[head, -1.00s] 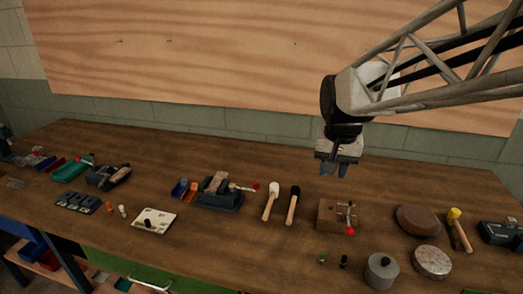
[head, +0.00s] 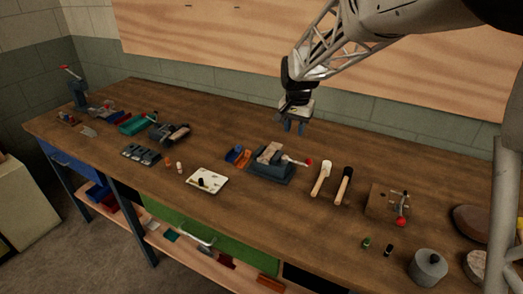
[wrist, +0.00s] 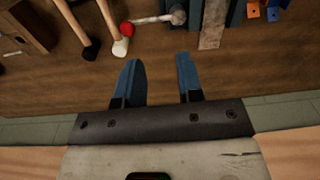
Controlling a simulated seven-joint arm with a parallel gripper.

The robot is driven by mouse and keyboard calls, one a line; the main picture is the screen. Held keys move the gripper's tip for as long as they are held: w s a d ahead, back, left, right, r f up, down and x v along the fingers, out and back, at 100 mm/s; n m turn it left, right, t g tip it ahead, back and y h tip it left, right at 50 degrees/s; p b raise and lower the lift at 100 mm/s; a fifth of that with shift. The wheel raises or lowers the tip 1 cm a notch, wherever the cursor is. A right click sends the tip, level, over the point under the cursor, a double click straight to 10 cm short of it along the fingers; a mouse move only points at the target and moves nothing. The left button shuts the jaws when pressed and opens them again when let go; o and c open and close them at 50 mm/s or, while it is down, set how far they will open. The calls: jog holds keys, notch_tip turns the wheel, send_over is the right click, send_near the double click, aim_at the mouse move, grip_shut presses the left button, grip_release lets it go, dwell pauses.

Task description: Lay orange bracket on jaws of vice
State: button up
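The vice (head: 272,174) stands on the bench, dark blue-grey with a brown, worn-looking top and a red-knobbed handle on its right. It shows partly at the top edge of the wrist view (wrist: 236,14). A small orange piece, seemingly the orange bracket (head: 243,159), lies just left of the vice beside a blue piece; in the wrist view the orange piece (wrist: 253,11) is cut off by the top edge. My gripper (head: 295,128) hangs above the bench behind the vice, fingers pointing down. In the wrist view its two blue fingers (wrist: 158,76) are apart with nothing between them.
Two mallets (head: 321,180) and a wooden block with a red-knobbed clamp (head: 383,203) are right of the vice. A white card (head: 206,180) and small parts lie left. The bench strip behind the vice is clear up to the block wall (head: 220,98).

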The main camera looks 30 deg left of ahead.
jog(key=a+f, duration=0.2)
jog(key=a, duration=0.2)
jog(key=a+f, duration=0.2)
jog(key=a, duration=0.2)
jog(key=w+a+f, duration=0.1)
jog(key=a, duration=0.3)
jog(key=shift+f, duration=0.4)
send_near(242, 160)
jog(key=shift+s+a+r+g, duration=0.15)
jog(key=shift+s+a+r, duration=0.1)
jog(key=shift+s, duration=0.35)
jog(key=shift+s+a+r+g, duration=0.15)
jog(key=shift+s+a+r, duration=0.1)
jog(key=shift+s, duration=0.4)
jog(key=shift+f, duration=0.1)
jog(key=shift+f, duration=1.25)
jog(key=shift+f, duration=0.1)
jog(key=shift+w+d+f, duration=0.15)
jog(key=shift+f, duration=2.35)
grip_shut()
